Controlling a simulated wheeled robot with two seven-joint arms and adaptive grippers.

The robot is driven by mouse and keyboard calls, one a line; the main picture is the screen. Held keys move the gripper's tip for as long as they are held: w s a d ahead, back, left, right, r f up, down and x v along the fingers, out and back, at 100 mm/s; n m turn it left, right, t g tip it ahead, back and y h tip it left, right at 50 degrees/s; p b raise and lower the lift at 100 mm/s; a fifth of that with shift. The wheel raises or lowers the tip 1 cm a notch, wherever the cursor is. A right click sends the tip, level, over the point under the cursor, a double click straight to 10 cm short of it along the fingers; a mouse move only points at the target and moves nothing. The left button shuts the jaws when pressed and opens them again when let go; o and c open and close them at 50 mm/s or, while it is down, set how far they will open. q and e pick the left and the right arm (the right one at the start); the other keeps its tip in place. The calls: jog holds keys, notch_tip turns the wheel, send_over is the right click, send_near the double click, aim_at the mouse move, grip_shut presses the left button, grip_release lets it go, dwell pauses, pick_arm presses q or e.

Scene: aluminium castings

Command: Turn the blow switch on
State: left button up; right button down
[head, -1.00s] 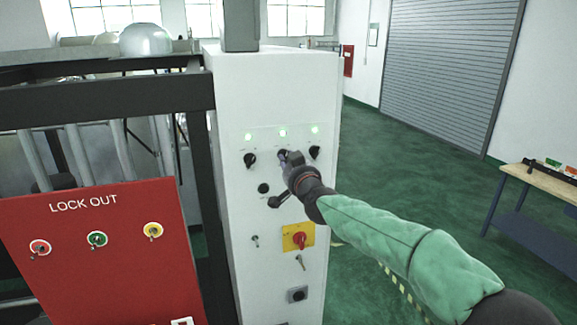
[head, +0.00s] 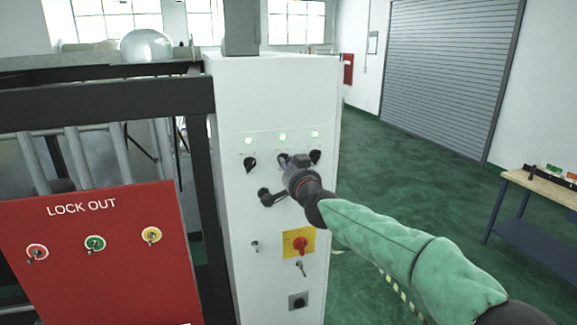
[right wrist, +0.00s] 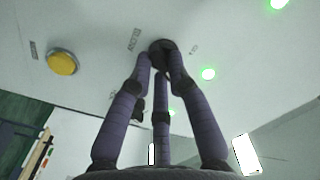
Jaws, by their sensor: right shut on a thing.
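The white control cabinet (head: 270,100) carries a row of dark rotary switches below three lit green lamps. My right gripper (head: 285,161) is at the middle switch in the head view, its arm reaching in from the right. In the right wrist view my fingers (right wrist: 161,62) are closed around a dark round switch (right wrist: 160,47) on the white panel. A label beside it is too blurred to read surely, and its pointer is hidden by the fingers. The left switch (head: 250,163) and right switch (head: 315,157) stand clear of the fingertips. My left gripper is not in view.
Below are a red knob on a yellow plate (head: 309,236) and small key switches. The wrist view shows a yellow button (right wrist: 62,62) near the fingers. A red LOCK OUT board (head: 95,265) stands at left, a workbench (head: 540,187) at right. The green floor between is open.

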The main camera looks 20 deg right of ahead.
jog(key=c, duration=1.2)
grip_release()
jog(key=s, duration=1.2)
jog(key=shift+d, duration=0.2)
